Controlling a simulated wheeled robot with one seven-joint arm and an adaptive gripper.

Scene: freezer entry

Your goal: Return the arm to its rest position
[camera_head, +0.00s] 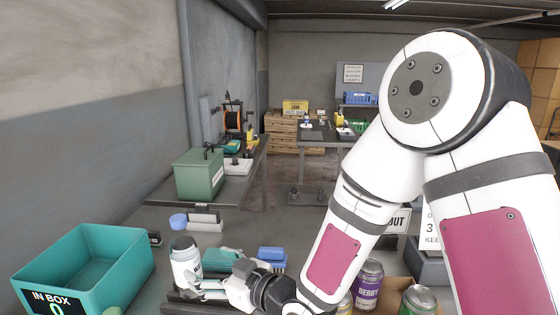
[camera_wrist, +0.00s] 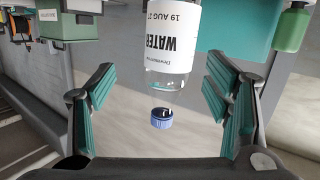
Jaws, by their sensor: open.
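My gripper (camera_head: 207,274) is open at the low centre-left of the head view, with its fingers pointing left. A white-labelled bottle (camera_head: 186,265) stands upright at the fingertips. In the wrist view my gripper (camera_wrist: 157,97) has its teal-padded fingers spread wide. A clear bottle with a WATER label (camera_wrist: 170,38) appears upside down there, in line with the gap, with clear space on both sides. How far the bottle lies between the fingers is hard to tell. My bent arm fills the right of the head view.
A teal IN BOX bin (camera_head: 117,269) stands at the left. A green case (camera_head: 199,176) is behind on the bench. Blue and teal items (camera_head: 271,256) lie close behind my gripper. Cans, one purple (camera_head: 368,285), sit in a carton right of my forearm.

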